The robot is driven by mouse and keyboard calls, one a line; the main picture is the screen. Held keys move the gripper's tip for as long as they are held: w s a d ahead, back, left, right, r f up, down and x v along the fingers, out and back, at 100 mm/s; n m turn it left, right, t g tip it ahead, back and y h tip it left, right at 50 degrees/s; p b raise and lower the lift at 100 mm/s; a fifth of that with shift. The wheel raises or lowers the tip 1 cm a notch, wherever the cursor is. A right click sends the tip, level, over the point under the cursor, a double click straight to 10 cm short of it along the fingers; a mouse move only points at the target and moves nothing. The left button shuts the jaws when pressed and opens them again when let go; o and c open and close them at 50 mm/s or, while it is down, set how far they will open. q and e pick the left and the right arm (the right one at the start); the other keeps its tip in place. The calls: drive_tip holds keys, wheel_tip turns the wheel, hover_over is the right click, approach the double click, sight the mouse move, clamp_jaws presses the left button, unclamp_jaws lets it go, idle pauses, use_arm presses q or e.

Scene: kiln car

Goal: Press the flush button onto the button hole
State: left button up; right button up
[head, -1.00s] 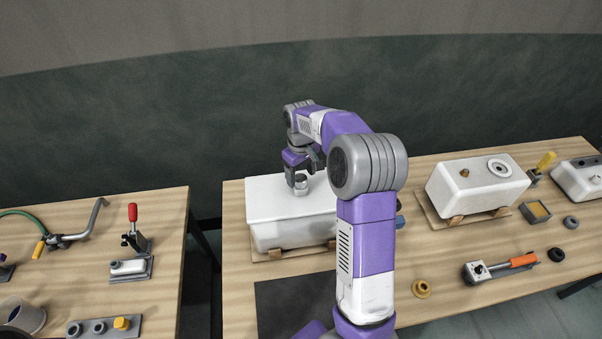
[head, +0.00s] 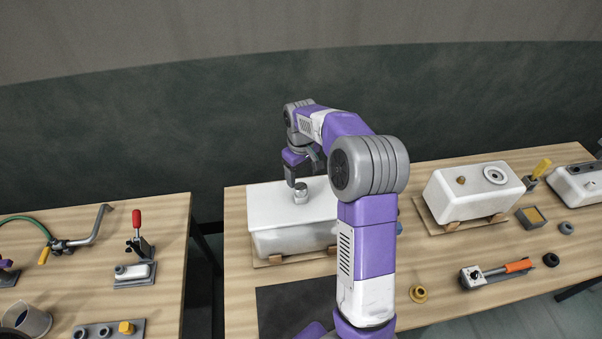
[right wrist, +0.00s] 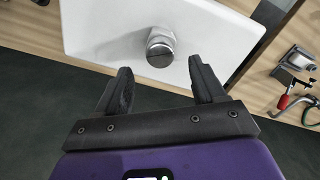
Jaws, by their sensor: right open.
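The flush button (head: 300,193) is a small silvery cylinder standing upright on top of the white cistern (head: 290,238) in the head view. It also shows in the right wrist view (right wrist: 160,47), just beyond the fingertips. The button hole is hidden; I cannot tell whether the button is fully seated in it. My right gripper (head: 303,176) is open and empty, a little above and behind the button, apart from it. In the right wrist view its two dark fingers (right wrist: 160,80) are spread wide with nothing between them. My left gripper is not in view.
My right arm covers the cistern's right end. A second white cistern (head: 471,207) with a ring on top stands to the right. A dark mat (head: 285,309) lies in front. A brass ring (head: 418,294) and an orange-handled tool (head: 497,272) lie front right.

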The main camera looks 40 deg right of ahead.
drive_tip(key=shift+r+p, duration=0.8)
drive_tip(key=shift+r, duration=0.35)
drive_tip(key=shift+r, duration=0.1)
wheel_tip(320, 180, up, 7)
drive_tip(key=shift+r, duration=0.2)
